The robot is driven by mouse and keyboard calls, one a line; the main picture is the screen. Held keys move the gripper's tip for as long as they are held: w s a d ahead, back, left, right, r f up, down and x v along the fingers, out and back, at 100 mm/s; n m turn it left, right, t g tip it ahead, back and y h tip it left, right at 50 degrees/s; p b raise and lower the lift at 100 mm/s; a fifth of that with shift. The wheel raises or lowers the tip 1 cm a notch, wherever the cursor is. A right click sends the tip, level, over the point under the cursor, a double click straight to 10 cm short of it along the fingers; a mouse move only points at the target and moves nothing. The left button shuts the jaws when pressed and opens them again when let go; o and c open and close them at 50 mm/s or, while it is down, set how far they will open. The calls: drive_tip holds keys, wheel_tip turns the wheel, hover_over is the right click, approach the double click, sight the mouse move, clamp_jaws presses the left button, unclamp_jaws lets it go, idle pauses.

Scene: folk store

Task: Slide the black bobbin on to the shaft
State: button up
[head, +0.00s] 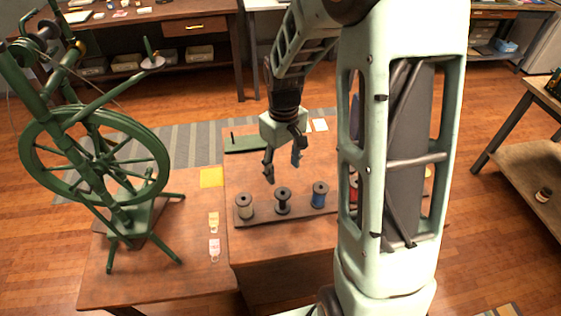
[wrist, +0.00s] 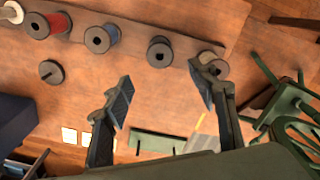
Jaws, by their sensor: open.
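The black bobbin (head: 283,203) stands upright on a wooden board between a beige bobbin (head: 244,207) and a blue bobbin (head: 320,195). In the wrist view the black bobbin (wrist: 160,43) appears just beyond the fingertips, its end hole showing. My gripper (head: 283,168) is open and empty, above and slightly behind the black bobbin, apart from it. In the wrist view my gripper (wrist: 160,80) has its two fingers wide apart. A green base (head: 248,145) with a thin dark upright shaft (head: 232,136) lies at the table's back left; the base also shows in the wrist view (wrist: 155,143).
A green spinning wheel (head: 95,160) stands at left. The wrist view also shows a red bobbin (wrist: 57,22), a white bobbin (wrist: 12,12) and a separate dark round piece (wrist: 51,71). Paper tags (head: 214,222) lie left of the board. My arm hides the table's right part in the head view.

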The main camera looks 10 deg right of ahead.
sight(283, 190)
wheel_tip(283, 190, down, 10)
drive_tip(key=b, duration=0.7)
drive_tip(key=shift+f, duration=0.25)
drive_tip(key=c, duration=0.7)
drive_tip(key=shift+c, duration=0.2)
